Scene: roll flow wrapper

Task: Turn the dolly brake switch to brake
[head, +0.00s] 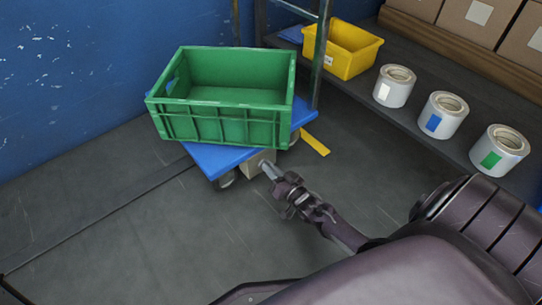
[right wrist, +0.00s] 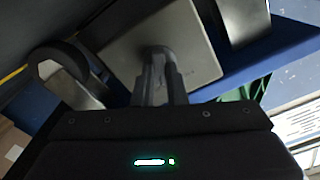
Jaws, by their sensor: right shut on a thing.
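The blue dolly (head: 222,160) stands on the floor with a green crate (head: 215,127) on it. A beige brake switch box (head: 252,162) is on its front edge, and shows as a pale plate in the right wrist view (right wrist: 115,35). My right gripper (head: 268,171) reaches this box from the lower right. In the right wrist view its fingers (right wrist: 160,75) are shut at the middle of the plate, on the brake switch. The switch itself is mostly hidden by the fingers, so its setting cannot be read. My left gripper is not in view.
Dolly wheels (head: 226,180) show below the blue deck. A yellow floor mark (head: 314,144) lies right of the dolly. A shelf at the right holds a yellow bin (head: 350,62) and three white rolls (head: 442,115). The floor at the front left is clear.

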